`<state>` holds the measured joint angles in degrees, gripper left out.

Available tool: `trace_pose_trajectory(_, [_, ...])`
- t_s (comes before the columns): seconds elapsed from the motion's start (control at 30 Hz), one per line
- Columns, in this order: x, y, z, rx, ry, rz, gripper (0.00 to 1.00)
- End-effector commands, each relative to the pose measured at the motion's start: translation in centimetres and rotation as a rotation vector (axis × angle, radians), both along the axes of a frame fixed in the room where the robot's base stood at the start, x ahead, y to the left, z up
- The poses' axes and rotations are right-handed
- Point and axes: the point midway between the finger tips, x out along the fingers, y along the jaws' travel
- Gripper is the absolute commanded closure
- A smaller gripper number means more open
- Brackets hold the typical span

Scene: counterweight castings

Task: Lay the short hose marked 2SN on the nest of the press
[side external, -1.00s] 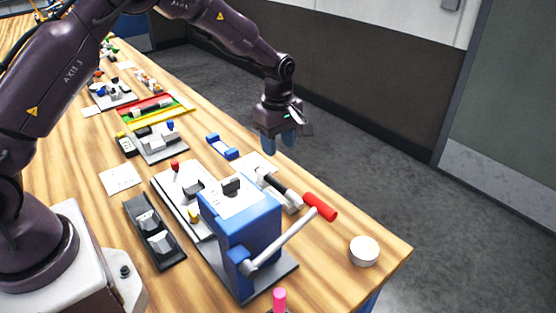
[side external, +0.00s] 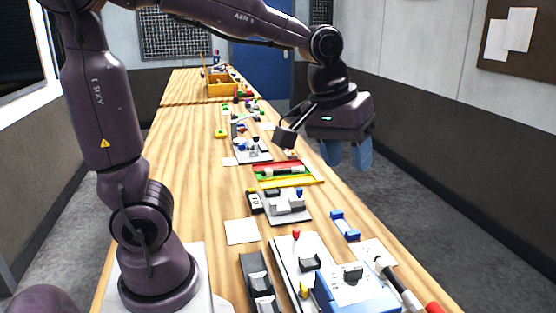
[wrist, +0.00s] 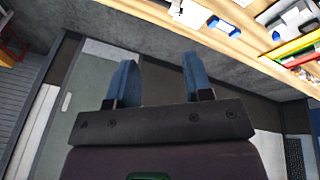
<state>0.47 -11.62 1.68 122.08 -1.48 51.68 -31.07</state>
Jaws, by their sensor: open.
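The blue press (side external: 345,292) stands at the front right of the bench, cut off by the lower picture edge; I cannot make out its nest clearly. A short dark hose with pale ends (side external: 389,273) lies beside it, partly over a white card. Another hose-like piece (side external: 284,171) lies in the red, yellow and green tray. No 2SN mark is readable on either. My gripper (side external: 347,160) is open and empty, high near the bench's right edge. In the wrist view its two blue fingers (wrist: 159,64) stand apart with nothing between them.
The coloured tray (side external: 290,181) lies mid-bench, with a grey fixture (side external: 288,207) in front. A blue holder (side external: 344,226) lies near the right edge and shows in the wrist view (wrist: 224,27). A dark double tray (side external: 258,285) stands left of the press. The bench's left side is fairly clear.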

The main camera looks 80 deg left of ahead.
Motion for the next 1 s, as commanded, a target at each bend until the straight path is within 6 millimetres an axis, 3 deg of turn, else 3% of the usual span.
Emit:
trace_pose_trajectory(0.1, [-4.7,-0.2,1.2,0.076,-0.077,-0.194,0.54])
trace_pose_trajectory(0.2, [-7.7,-0.3,1.2,0.141,-0.124,-0.333,0.54])
trace_pose_trajectory(0.33, [-10.2,-0.3,0.7,0.207,-0.162,-0.46,0.54])
trace_pose_trajectory(0.5, [-11.3,-0.3,0.3,0.244,-0.18,-0.525,0.49])
trace_pose_trajectory(1.0, [-11.1,-0.4,-0.3,0.236,-0.148,-0.532,0.49])
